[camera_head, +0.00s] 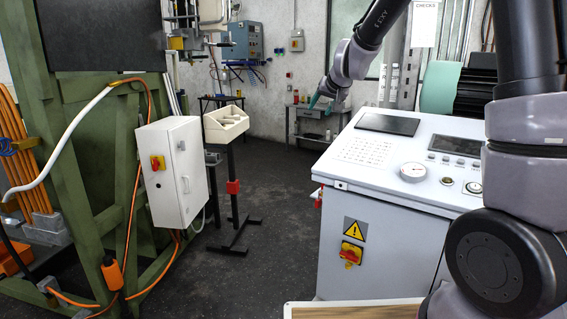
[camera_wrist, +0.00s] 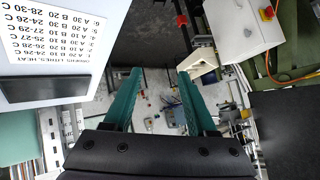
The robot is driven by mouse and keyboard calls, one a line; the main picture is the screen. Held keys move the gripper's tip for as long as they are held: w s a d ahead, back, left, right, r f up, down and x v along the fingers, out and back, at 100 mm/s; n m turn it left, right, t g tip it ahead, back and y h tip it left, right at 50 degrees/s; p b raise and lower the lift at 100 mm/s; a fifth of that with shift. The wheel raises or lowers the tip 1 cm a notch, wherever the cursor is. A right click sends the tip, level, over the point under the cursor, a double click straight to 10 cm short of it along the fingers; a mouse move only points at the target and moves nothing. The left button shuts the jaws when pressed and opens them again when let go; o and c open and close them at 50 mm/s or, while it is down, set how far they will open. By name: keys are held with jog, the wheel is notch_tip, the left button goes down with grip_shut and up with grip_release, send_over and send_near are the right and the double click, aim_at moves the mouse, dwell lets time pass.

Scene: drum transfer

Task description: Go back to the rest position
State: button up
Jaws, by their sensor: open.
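My gripper (camera_wrist: 155,100) shows in the wrist view with its two green fingers spread wide apart and nothing between them. In the head view my gripper (camera_head: 318,100) is small, at the end of my arm, above the far left corner of the grey control cabinet. Its green fingertips point down and left, and it is apart from the cabinet in the picture. My arm comes in from the right and crosses over the cabinet.
The control cabinet (camera_head: 385,205) has a gauge (camera_head: 413,171) and a red-yellow switch (camera_head: 351,252). A white box (camera_head: 172,172) hangs on a green frame (camera_head: 62,130) at left. A cream bin (camera_head: 225,124) stands on a stand. Dark floor (camera_head: 280,190) between them is clear.

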jog(key=s+d+r+m+g, duration=0.1)
jog(key=s+d, duration=0.3)
jog(key=s, duration=0.7)
jog(key=s+d+r+m+g, duration=0.1)
jog(key=s+d+r, duration=0.2)
jog(key=s, duration=0.9)
jog(key=s+d+r+m, duration=0.1)
jog(key=s+d, duration=0.5)
jog(key=s, duration=0.5)
jog(key=shift+s+r+g+h, duration=0.4)
